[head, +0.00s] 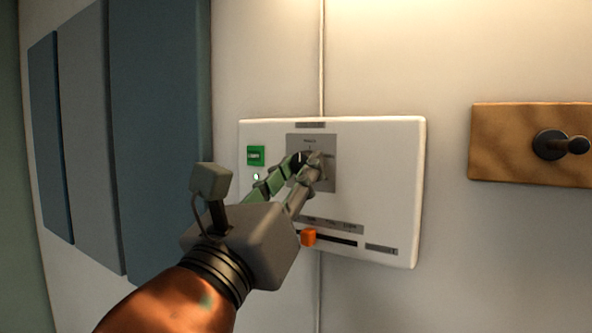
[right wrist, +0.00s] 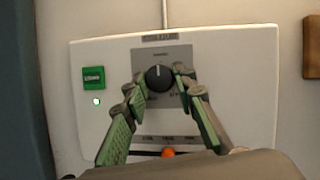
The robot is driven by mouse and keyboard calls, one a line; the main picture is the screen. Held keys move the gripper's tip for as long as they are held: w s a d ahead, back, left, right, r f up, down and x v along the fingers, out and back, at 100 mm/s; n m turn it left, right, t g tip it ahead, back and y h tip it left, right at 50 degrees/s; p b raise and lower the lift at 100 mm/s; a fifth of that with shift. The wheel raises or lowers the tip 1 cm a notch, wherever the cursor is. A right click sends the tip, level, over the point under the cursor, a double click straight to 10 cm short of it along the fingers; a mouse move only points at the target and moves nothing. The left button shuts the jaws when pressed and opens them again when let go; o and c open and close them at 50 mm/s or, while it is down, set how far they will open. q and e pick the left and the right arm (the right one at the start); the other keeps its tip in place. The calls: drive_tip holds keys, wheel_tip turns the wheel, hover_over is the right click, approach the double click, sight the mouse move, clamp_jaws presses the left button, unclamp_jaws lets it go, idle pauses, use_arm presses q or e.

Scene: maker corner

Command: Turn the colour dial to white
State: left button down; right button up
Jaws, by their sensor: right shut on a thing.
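The colour dial is a round black knob on a grey plate of the white wall panel (head: 385,170). In the right wrist view the dial (right wrist: 158,78) shows a pale pointer mark aimed straight up. A short label sits above the dial; it is too small to read. My right gripper (head: 314,160) is at the dial, and its fingers also show in the right wrist view (right wrist: 160,84), shut on the dial from both sides. In the head view the fingers hide most of the dial. My left gripper is in neither view.
A green switch (head: 256,155) with a small lit lamp (head: 256,176) is on the panel's left. An orange slider (head: 308,237) sits low, close below my right gripper. A wooden board (head: 500,155) with a dark peg is to the right. Blue-grey wall panels (head: 160,130) stand left.

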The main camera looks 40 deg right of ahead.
drive_tip(key=c, duration=0.4)
drive_tip(key=shift+c, duration=0.2)
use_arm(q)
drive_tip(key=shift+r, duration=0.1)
